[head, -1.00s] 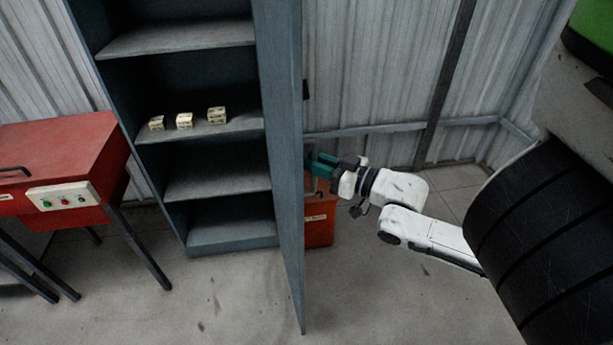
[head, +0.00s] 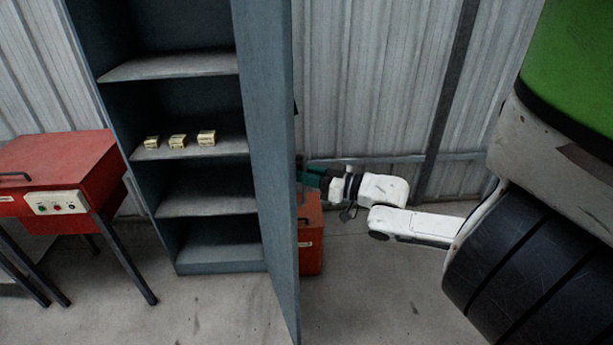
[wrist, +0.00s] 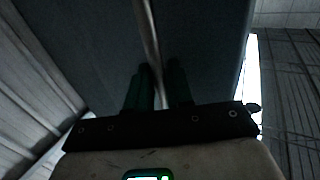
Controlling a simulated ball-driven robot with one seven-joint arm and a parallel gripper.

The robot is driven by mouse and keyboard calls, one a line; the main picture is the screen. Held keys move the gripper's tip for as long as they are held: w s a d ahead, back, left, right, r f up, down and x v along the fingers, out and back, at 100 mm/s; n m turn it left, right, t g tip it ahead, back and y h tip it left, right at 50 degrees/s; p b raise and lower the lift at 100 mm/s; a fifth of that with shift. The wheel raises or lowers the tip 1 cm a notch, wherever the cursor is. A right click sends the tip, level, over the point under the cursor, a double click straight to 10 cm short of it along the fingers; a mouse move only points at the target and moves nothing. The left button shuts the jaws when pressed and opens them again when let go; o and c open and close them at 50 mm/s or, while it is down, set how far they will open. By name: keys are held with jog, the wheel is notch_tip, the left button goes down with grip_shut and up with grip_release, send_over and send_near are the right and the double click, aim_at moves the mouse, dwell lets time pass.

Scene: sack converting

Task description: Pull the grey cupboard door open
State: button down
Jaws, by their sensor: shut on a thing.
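The grey cupboard (head: 208,66) stands with its door (head: 270,150) swung well open, the inner face toward me. My gripper (head: 309,177) is at the door's outer side, just right of the door's free edge, its tips partly hidden by the door. In the wrist view, the dark outer face of the door (wrist: 80,45) fills the upper middle. A pale upright bar handle (wrist: 148,38) runs down between the fingers of my gripper (wrist: 160,88), which is shut on it. The handle is hidden in the head view.
Several small pale boxes (head: 178,141) sit on a cupboard shelf. A red machine (head: 60,165) on dark legs stands at left. A corrugated wall (head: 380,80) is close behind my arm. The floor in front is clear.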

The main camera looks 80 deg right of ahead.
jog(key=shift+s+d, duration=0.1)
jog(key=shift+d, duration=0.2)
jog(key=c, duration=1.1)
grip_release()
jog(key=shift+d+f, duration=0.1)
jog(key=shift+d, duration=0.05)
jog(key=shift+a, duration=0.2)
jog(key=s, duration=0.3)
jog(key=s+a, duration=0.1)
jog(key=s, duration=0.3)
jog(key=s+a, duration=0.1)
jog(key=s, duration=0.2)
jog(key=shift+s, duration=0.15)
